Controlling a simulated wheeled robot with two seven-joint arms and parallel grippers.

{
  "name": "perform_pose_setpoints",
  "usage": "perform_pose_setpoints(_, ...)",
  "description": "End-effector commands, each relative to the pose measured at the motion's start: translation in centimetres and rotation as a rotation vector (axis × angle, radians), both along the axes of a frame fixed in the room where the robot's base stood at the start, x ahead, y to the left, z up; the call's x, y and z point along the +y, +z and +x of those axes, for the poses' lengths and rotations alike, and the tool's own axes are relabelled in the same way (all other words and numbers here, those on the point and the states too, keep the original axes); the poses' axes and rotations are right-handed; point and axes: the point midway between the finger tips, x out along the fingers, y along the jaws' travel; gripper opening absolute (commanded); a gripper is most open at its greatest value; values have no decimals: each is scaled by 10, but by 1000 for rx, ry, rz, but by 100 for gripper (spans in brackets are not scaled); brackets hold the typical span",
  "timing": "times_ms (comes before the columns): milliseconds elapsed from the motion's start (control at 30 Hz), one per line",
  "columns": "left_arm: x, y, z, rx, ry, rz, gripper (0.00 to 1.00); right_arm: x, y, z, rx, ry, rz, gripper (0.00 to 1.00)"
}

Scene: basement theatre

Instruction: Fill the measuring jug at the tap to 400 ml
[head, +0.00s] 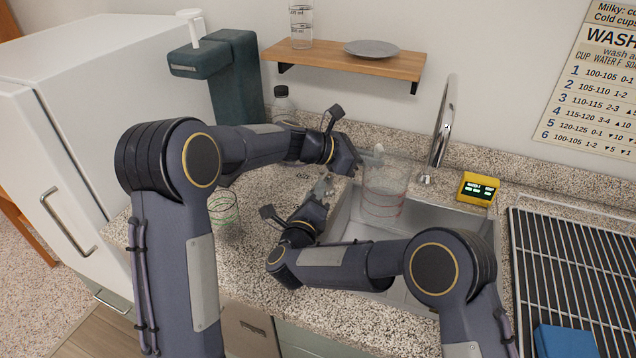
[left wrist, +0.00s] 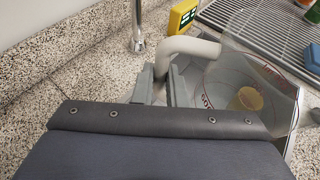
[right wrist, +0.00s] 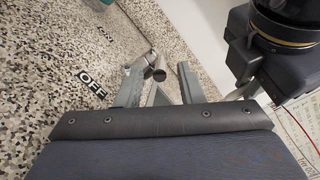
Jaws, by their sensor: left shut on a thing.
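The clear measuring jug (head: 384,194) with red markings is over the left part of the sink (head: 470,222). It also shows in the left wrist view (left wrist: 226,92). My left gripper (head: 366,158) is shut on its pale handle (left wrist: 188,47). I cannot tell a water level in it. The chrome tap (head: 444,125) rises behind the sink, right of the jug; no stream shows. My right gripper (head: 325,190) is at a metal lever on the counter left of the sink. In the right wrist view its fingers are apart, with the lever (right wrist: 153,68) between or just beyond them.
An OFF label (right wrist: 92,83) is on the counter. A glass with green marks (head: 224,210) stands at the left. A yellow display box (head: 478,188) sits behind the sink, a wire rack (head: 570,262) right of it. A wooden shelf (head: 340,62) hangs above.

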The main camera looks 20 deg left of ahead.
Motion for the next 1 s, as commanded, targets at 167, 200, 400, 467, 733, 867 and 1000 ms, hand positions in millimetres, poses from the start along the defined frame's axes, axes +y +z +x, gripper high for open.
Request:
perform_pose_setpoints(167,0,1,0,-1,0,-1,0,5,0,29,0,0,1,34)
perform_pose_setpoints(200,0,1,0,-1,0,-1,0,6,0,33,0,0,0,34)
perform_pose_setpoints(400,0,1,0,-1,0,-1,0,7,0,45,0,1,-1,34)
perform_pose_setpoints(467,0,1,0,-1,0,-1,0,7,0,46,1,2,-1,34)
perform_pose_setpoints(733,0,1,0,-1,0,-1,0,8,0,46,1,2,-1,25)
perform_pose_setpoints(867,0,1,0,-1,0,-1,0,8,0,46,0,3,-1,8)
perform_pose_setpoints(1000,0,1,0,-1,0,-1,0,8,0,46,0,3,-1,0)
